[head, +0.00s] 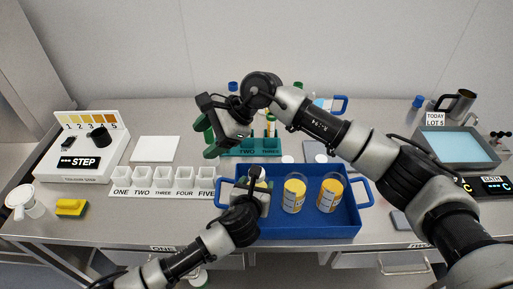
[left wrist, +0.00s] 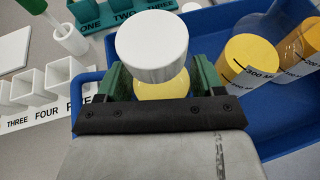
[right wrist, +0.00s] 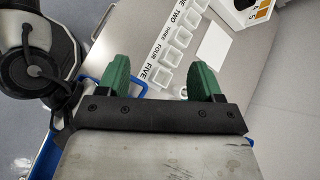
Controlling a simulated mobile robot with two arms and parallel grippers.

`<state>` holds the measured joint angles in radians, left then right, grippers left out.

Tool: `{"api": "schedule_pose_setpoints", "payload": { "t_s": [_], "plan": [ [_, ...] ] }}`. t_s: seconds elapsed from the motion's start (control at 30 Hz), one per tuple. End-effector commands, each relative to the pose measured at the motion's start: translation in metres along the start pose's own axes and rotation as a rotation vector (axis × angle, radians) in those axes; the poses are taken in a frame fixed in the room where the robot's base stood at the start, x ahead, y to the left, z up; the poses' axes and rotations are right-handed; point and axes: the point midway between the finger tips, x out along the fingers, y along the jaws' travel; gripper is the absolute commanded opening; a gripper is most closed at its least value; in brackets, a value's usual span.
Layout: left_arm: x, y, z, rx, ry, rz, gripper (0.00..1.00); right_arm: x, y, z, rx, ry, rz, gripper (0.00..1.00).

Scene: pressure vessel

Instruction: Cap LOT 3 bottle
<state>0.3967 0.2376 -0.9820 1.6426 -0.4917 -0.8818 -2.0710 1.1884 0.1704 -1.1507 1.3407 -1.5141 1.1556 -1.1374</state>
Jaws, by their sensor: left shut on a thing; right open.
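My left gripper (head: 256,186) is shut on a bottle with yellow contents (left wrist: 160,88) at the left end of the blue tray. In the left wrist view a white cap (left wrist: 152,45) sits on top of this bottle, between the green fingers. I cannot read a lot number on it. Two more bottles with yellow contents, a nearer-left one (head: 294,192) and a right one (head: 330,193), stand upright in the tray. My right gripper (head: 209,141) is open and empty, raised behind and left of the held bottle; its green fingers also show in the right wrist view (right wrist: 168,82).
The blue tray (head: 318,228) has raised handles. A row of white cups (head: 163,180) marked ONE to FIVE stands left of it, and a green rack (head: 248,151) behind it. A "TODAY LOT 5" sign (head: 435,119) and a water bath (head: 458,148) are at right.

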Motion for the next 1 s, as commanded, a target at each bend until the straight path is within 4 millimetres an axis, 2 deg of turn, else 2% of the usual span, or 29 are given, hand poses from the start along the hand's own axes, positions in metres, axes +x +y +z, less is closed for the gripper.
{"api": "schedule_pose_setpoints", "payload": {
  "t_s": [0.1, 0.2, 0.3, 0.53, 0.87, 1.0],
  "plan": [
    [0.0, 0.0, 0.0, 0.0, -0.001, 0.0, 0.01, -0.01, 0.019, -0.042, -0.249, 0.248, 0.16, 0.66],
    [0.0, 0.0, 0.0, 0.0, -0.001, 0.0, 0.01, -0.025, 0.032, -0.072, -0.4, 0.413, 0.305, 0.66],
    [0.0, 0.0, 0.0, 0.0, -0.001, 0.0, 0.01, -0.041, 0.04, -0.092, -0.499, 0.531, 0.43, 0.66],
    [0.0, 0.0, 0.0, 0.0, -0.001, 0.0, 0.01, -0.047, 0.048, -0.093, -0.589, 0.615, 0.553, 0.66],
    [0.0, 0.0, 0.0, 0.0, -0.001, 0.0, 0.01, -0.048, 0.049, -0.093, -0.592, 0.618, 0.559, 0.66],
    [0.0, 0.0, 0.0, 0.0, -0.001, 0.0, 0.01, -0.042, 0.051, -0.098, -0.591, 0.617, 0.558, 0.66]
  ]
}}
